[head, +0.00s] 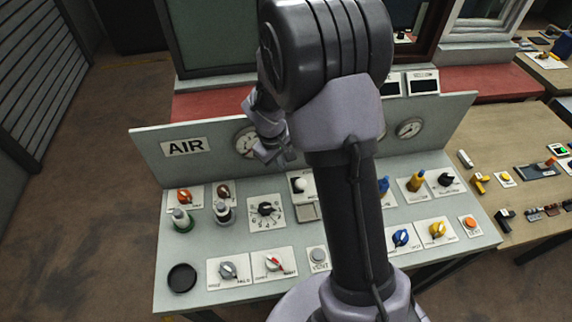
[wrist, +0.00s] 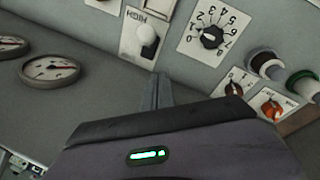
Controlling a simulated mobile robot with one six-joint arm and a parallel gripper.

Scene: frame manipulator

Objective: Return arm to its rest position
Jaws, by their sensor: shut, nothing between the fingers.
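My gripper (head: 274,155) is shut and empty in the head view, above the back part of the light grey control panel (head: 210,296), near a round gauge. My own arm stands in front of the middle and right of the panel and hides part of it. In the wrist view the closed fingers (wrist: 160,90) point toward the panel, below a white knob (wrist: 148,40) on a plate marked HIGH. I cannot tell whether the fingertips touch anything.
A numbered dial (head: 265,209), orange knob (head: 184,196) and red-pointer knob (head: 273,264) sit on the panel. A gauge (head: 409,128) is on the upright AIR board (head: 152,147). A wooden table (head: 522,220) with small parts stands right. Brown floor (head: 80,230) lies clear left.

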